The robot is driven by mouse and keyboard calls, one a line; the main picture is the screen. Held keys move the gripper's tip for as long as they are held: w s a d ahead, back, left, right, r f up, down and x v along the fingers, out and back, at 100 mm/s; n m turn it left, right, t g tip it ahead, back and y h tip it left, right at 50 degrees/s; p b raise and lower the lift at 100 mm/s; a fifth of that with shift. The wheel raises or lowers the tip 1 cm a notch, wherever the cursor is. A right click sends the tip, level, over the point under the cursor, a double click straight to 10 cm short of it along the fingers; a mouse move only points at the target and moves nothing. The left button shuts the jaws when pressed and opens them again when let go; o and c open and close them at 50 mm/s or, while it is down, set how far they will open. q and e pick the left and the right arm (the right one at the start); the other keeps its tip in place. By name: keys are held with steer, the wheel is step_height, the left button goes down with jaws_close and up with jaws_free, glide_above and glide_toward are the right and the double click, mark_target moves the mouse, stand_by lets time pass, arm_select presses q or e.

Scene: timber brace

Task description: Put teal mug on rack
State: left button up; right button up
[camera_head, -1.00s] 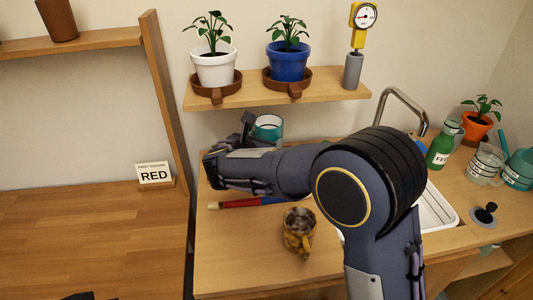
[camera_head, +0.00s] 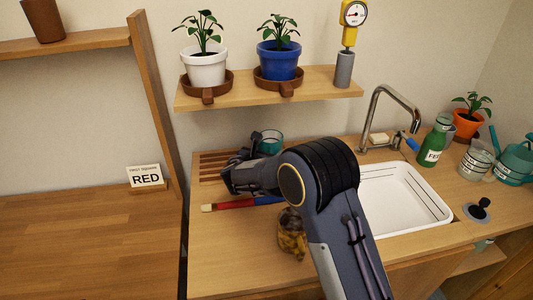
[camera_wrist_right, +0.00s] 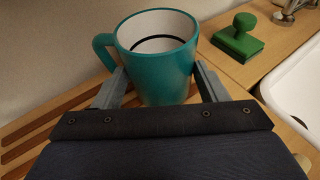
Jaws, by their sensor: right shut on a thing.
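The teal mug (camera_head: 271,142) shows behind my right arm in the head view, partly hidden by it. In the right wrist view the mug (camera_wrist_right: 160,62) is upright with a white inside, its handle to the left. My right gripper (camera_wrist_right: 158,88) is shut on it, one finger on each side. The slatted wooden rack (camera_head: 211,165) lies on the counter by the back wall, partly hidden by my arm. Its slats (camera_wrist_right: 48,124) show left of and below the mug in the wrist view. The mug's base is hidden, so I cannot tell whether it touches the rack. My left gripper is not in view.
A brown patterned mug (camera_head: 292,238) and a red and blue stick (camera_head: 235,204) lie near my forearm. The white sink (camera_head: 405,195) is to the right. A shelf (camera_head: 325,83) with potted plants hangs above. A green handled block (camera_wrist_right: 240,38) stands right of the teal mug.

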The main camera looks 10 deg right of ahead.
steer(key=o, duration=1.3)
steer(key=shift+s+a, duration=0.1)
steer(key=v, duration=1.2)
steer(key=s+d+m+g+y, duration=0.4)
steer(key=s+d+m+g, duration=0.4)
steer(key=s+d+m, duration=0.9)
steer(key=s+a+m+y, duration=0.1)
steer(key=s+m+y, duration=0.1)
steer(key=s+m, duration=0.2)
steer(key=s+a+m+t+y, duration=0.1)
steer(key=s+m+y, duration=0.2)
steer(key=s+m, duration=0.2)
steer(key=s+a+m+y, duration=0.2)
steer(key=s+m, duration=0.3)
steer(key=s, duration=0.4)
steer(key=shift+s+r, duration=0.3)
steer(key=shift+r, duration=0.05)
